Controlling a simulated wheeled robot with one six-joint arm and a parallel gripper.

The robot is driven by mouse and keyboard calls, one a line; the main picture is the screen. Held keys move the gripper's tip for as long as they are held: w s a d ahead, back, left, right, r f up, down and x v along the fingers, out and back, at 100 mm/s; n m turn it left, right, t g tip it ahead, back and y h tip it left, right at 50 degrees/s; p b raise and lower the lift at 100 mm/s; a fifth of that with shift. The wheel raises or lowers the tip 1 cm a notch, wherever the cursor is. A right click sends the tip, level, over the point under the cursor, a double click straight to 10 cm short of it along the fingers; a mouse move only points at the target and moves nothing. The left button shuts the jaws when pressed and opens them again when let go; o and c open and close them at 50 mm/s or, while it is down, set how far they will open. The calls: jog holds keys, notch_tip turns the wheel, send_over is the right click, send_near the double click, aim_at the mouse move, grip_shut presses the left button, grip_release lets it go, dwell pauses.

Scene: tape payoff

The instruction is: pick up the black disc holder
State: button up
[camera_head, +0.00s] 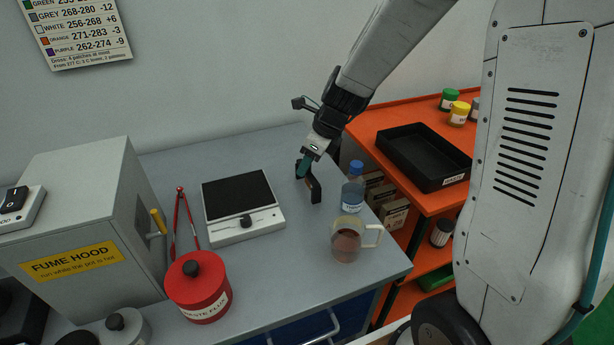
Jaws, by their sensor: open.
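My gripper (308,182) is open, with its dark fingers apart and pointing down over the back right of the grey table. Nothing shows between the fingers. It is to the right of the hot plate and to the left of the blue-capped bottle. I cannot make out a thing that is surely the black disc holder. A dark rounded thing (76,339) is cut off by the bottom edge at the lower left, far from my gripper; I cannot tell what it is.
The grey table (285,285) holds a hot plate (266,228), red pot (199,292), tongs (179,222), bottle (353,190) and glass jug (346,244). A fume hood (75,215) stands left. A black tray (448,181) and jars sit on the orange shelf (366,131).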

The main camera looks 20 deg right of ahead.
jog(key=shift+f, duration=0.25)
grip_shut()
jog(key=shift+r, duration=0.15)
